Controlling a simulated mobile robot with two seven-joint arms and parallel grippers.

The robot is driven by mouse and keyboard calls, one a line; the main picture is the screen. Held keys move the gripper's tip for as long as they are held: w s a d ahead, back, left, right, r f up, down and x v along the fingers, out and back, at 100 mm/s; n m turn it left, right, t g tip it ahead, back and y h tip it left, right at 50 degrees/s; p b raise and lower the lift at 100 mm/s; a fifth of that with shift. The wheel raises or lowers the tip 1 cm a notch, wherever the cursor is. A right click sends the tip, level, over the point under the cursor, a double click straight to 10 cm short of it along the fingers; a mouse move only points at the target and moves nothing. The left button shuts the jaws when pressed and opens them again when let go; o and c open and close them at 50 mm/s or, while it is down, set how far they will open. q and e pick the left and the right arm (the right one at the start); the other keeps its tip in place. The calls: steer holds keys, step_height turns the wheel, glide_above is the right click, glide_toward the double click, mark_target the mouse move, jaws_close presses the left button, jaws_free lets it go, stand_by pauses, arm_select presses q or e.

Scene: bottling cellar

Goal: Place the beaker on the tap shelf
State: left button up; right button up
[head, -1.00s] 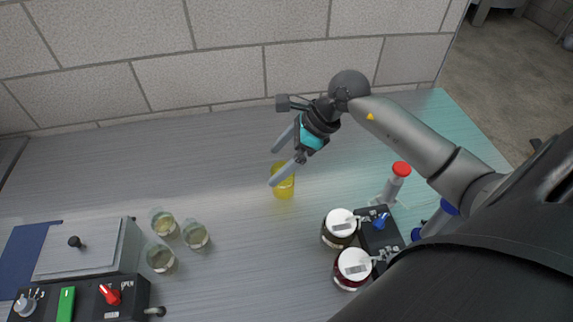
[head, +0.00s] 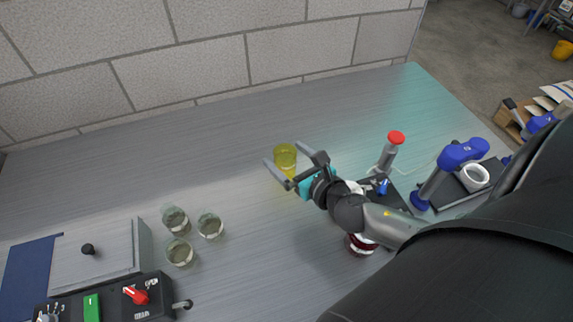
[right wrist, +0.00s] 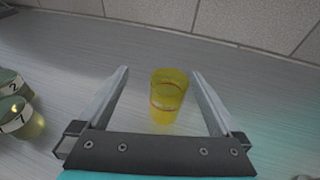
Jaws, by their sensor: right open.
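The yellow, see-through beaker (head: 286,155) stands upright on the metal worktop near the back wall. In the right wrist view the beaker (right wrist: 168,97) stands between the two fingers, with a gap on each side. My right gripper (head: 284,160) is open, its fingers pointing towards the wall on either side of the beaker; I see no contact. My left gripper is not in view. I cannot identify a tap shelf for certain; a blue device (head: 453,168) with a dark base and a white ring stands at the right.
Several glass jars (head: 209,224) stand left of centre. A grey box (head: 92,252) and a black control panel (head: 138,296) lie front left. A red-capped bottle (head: 390,150) stands right of my gripper. A dark-red jar (head: 360,244) is partly hidden by my arm. The back left worktop is clear.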

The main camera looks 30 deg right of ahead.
mark_target(280, 150)
steer(key=shift+s+d+f+m+h+b, duration=0.15)
steer(key=shift+s+d+f+h+b, duration=0.1)
steer(key=shift+f, duration=0.25)
steer(key=shift+s+d+f+m+h+b, duration=0.15)
steer(key=shift+s+f+h+b, duration=0.1)
steer(key=shift+f, duration=0.2)
steer(key=shift+w+f, duration=0.1)
steer(key=shift+w, duration=0.05)
steer(key=shift+x, duration=1.45)
steer(key=shift+b+x, duration=0.5)
steer(key=shift+x, duration=1.7)
steer(key=shift+d+f, duration=0.1)
steer(key=shift+d, duration=0.05)
steer(key=c, duration=1.5)
